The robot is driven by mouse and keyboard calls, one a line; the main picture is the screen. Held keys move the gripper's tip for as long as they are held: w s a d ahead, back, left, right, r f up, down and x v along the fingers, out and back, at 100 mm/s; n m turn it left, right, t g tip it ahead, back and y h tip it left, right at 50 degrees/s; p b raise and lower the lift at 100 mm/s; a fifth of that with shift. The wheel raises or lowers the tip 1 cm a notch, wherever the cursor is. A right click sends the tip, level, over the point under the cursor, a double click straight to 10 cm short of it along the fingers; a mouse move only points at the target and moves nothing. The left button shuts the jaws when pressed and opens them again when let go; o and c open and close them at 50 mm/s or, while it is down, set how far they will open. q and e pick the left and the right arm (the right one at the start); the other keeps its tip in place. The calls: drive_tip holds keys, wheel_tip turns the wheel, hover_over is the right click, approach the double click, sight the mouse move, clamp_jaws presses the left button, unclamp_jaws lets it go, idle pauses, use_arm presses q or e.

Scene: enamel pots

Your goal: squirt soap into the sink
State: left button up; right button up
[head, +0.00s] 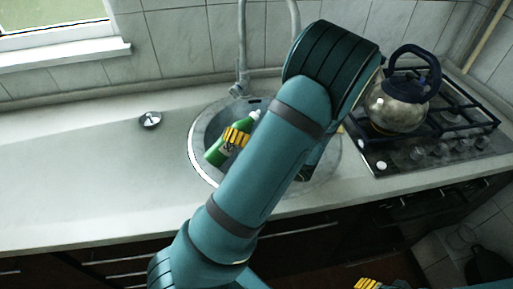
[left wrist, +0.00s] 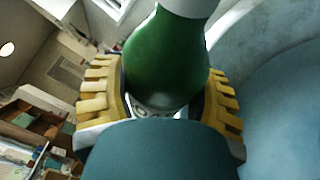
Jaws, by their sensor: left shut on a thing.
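A green soap bottle (head: 214,155) with a white top is held tilted over the round metal sink (head: 194,160). Its white top points up and to the right in the head view. My left gripper (head: 236,138) is shut on the bottle, its yellow fingers across the bottle's middle. In the left wrist view the green bottle (left wrist: 165,55) sits between both yellow fingers of the left gripper (left wrist: 162,97). My left arm hides much of the sink. Only a bit of my right gripper (head: 368,284) shows at the bottom edge; its jaws cannot be made out.
A faucet (head: 242,50) rises behind the sink. A small round metal piece (head: 150,120) lies on the counter (head: 80,175) to the left, which is otherwise clear. A kettle (head: 398,105) stands on the gas hob (head: 440,148) to the right. A tiled wall is behind.

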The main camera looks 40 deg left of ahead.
use_arm(q)
drive_tip(key=shift+s+a+f+m+y+p, duration=0.1)
drive_tip(key=shift+s+m+y+p, duration=0.25)
drive_tip(key=shift+m, duration=0.3)
drive_tip(key=shift+s+m+y+p, duration=0.25)
drive_tip(key=shift+m+p, duration=0.15)
drive_tip(key=shift+m, duration=0.25)
idle(3.5)
drive_tip(key=shift+s+a+m+y, duration=0.15)
drive_tip(key=shift+s+m+y, duration=0.25)
drive_tip(key=shift+m, duration=0.6)
idle(2.2)
